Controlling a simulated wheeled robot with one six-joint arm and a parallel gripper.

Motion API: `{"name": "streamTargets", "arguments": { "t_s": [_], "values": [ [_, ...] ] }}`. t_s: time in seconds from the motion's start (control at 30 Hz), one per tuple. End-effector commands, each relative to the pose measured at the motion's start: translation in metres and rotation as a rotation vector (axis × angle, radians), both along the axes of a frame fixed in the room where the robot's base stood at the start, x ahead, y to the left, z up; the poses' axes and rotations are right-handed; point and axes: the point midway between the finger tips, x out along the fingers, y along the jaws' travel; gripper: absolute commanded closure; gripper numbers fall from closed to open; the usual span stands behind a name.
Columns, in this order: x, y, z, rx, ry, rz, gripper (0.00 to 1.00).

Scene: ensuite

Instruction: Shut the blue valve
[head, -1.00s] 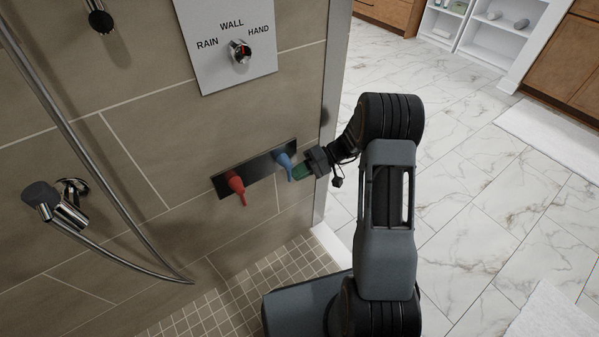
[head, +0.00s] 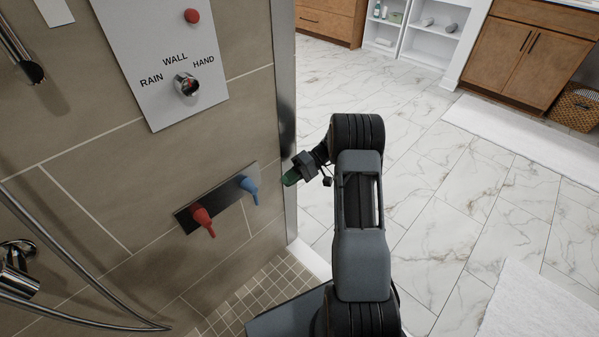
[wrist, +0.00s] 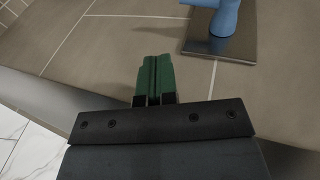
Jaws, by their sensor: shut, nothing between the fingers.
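The blue valve (head: 250,189) is a lever on the right end of a dark plate (head: 222,197) on the tiled shower wall; it points downward. In the wrist view the blue valve (wrist: 224,18) shows at the top right, cut off by the frame edge. My gripper (head: 290,178) has green fingers and is to the right of the blue valve, apart from it, by the wall's metal edge. In the wrist view my gripper (wrist: 154,75) has its fingers together with nothing between them.
A red valve (head: 203,221) is on the plate's left end. Above is a panel (head: 165,60) with a knob (head: 187,84) and a red button (head: 192,16). A metal wall edge (head: 283,100) stands close to my gripper.

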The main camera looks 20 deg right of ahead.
Motion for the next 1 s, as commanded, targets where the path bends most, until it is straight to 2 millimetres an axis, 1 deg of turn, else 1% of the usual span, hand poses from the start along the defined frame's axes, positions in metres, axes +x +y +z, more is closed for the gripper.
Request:
{"name": "streamTargets", "arguments": {
  "t_s": [0.03,0.1,0.2,0.33,0.5,1.0],
  "values": [
    [0.002,-0.009,0.001,0.001,0.0,-0.002,1.0],
    [0.003,-0.019,0.001,0.001,0.0,-0.002,1.0],
    [0.005,-0.029,0.001,0.001,0.0,-0.001,1.0],
    [0.006,-0.039,0.0,0.0,-0.001,-0.002,1.0],
    [0.006,-0.042,0.0,0.001,-0.001,0.0,1.0],
    [0.006,-0.042,0.002,-0.003,0.0,0.001,1.0]
  ]
}}
